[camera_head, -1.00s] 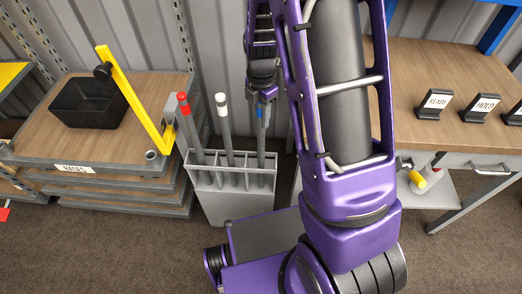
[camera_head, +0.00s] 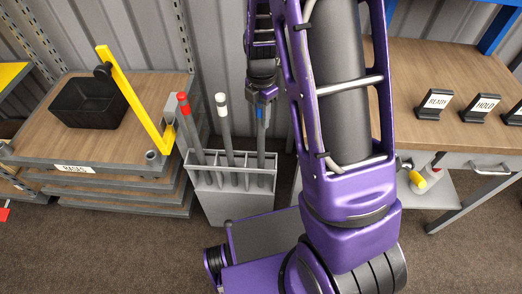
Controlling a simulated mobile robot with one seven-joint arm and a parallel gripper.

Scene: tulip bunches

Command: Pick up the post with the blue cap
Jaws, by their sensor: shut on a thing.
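The post with the blue cap (camera_head: 261,136) stands upright in the right part of a grey slotted rack (camera_head: 237,208). Its blue cap (camera_head: 260,112) shows just below my gripper (camera_head: 262,100). My gripper points down and is shut on the post near its top; the fingertips are small and partly dark in this view. The post's lower end is inside the rack. A post with a white cap (camera_head: 222,99) and a post with a red cap (camera_head: 184,107) stand in the same rack to the left.
A wooden-topped cart (camera_head: 60,143) with a black bin (camera_head: 88,104) and a yellow bar (camera_head: 133,92) stands left of the rack. A workbench (camera_head: 425,75) with small black signs is at the right. A corrugated wall is close behind.

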